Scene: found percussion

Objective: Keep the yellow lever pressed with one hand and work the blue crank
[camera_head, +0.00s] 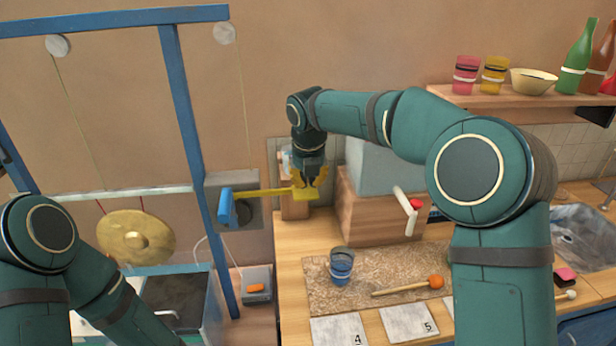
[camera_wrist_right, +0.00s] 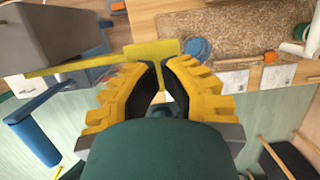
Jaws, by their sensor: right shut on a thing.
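The yellow lever (camera_head: 262,192) sticks out to the right from a grey wall box, about level, and ends in a wider plate. My right gripper (camera_head: 309,184) comes down from above and is shut on this end. In the right wrist view the lever (camera_wrist_right: 95,62) runs left from between the yellow-padded fingers (camera_wrist_right: 163,66). The blue crank (camera_head: 227,207) is on the front of the same box, left of the lever, with no gripper on it. The blue part at left in the wrist view (camera_wrist_right: 33,132) looks like its handle. My left gripper is out of view; only its arm shows.
A bronze gong (camera_head: 136,238) hangs in a blue frame (camera_head: 182,110) left of the crank. A blue cup (camera_head: 341,266) and an orange-headed mallet (camera_head: 410,286) are on a cork mat (camera_head: 318,292). A wooden box (camera_head: 375,212) stands right of the lever.

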